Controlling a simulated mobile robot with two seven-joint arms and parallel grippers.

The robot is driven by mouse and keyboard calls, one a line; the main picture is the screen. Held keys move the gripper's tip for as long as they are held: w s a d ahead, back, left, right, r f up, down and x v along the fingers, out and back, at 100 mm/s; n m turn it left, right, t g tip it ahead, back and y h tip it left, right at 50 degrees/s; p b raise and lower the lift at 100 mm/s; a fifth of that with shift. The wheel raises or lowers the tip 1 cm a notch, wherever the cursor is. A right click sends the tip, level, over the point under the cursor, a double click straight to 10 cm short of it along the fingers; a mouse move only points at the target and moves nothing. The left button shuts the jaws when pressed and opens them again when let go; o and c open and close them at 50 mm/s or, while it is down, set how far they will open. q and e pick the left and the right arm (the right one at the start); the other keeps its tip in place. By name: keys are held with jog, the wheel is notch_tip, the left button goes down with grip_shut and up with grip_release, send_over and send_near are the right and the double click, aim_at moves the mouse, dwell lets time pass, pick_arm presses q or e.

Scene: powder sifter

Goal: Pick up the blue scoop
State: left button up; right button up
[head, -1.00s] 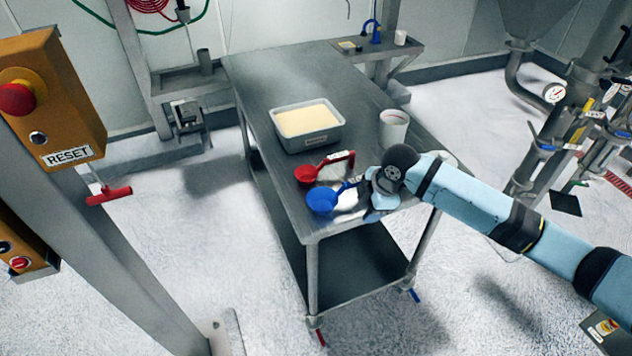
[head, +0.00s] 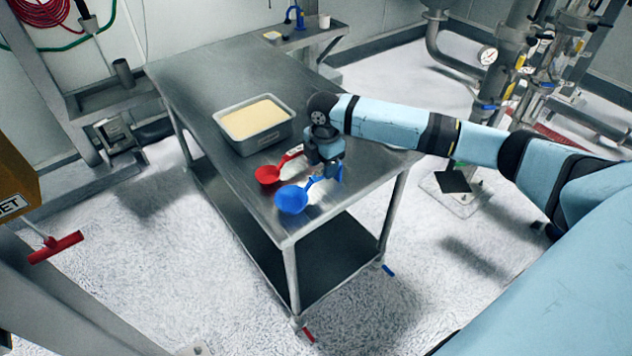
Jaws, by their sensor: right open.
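The blue scoop (head: 291,199) lies on the front part of the steel table (head: 187,77), its bowl toward the front edge and its handle pointing up and right. My right gripper (head: 328,173) is open at the handle's end. Its body hides part of the handle, and I cannot tell whether the fingers touch it. My left gripper is not in view.
A red scoop (head: 268,174) lies just left of and behind the blue one, its handle close to my right gripper. A grey tub (head: 246,146) of pale powder stands behind it. A red handle (head: 56,247) hangs at the left.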

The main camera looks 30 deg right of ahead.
aim_at(322, 172)
jog(key=shift+w+f+p, duration=0.15)
jog(key=shift+f+p, duration=0.05)
jog(key=shift+f, duration=1.25)
jog(key=shift+w+f+p, duration=0.15)
jog(key=shift+f, duration=1.3)
grip_shut()
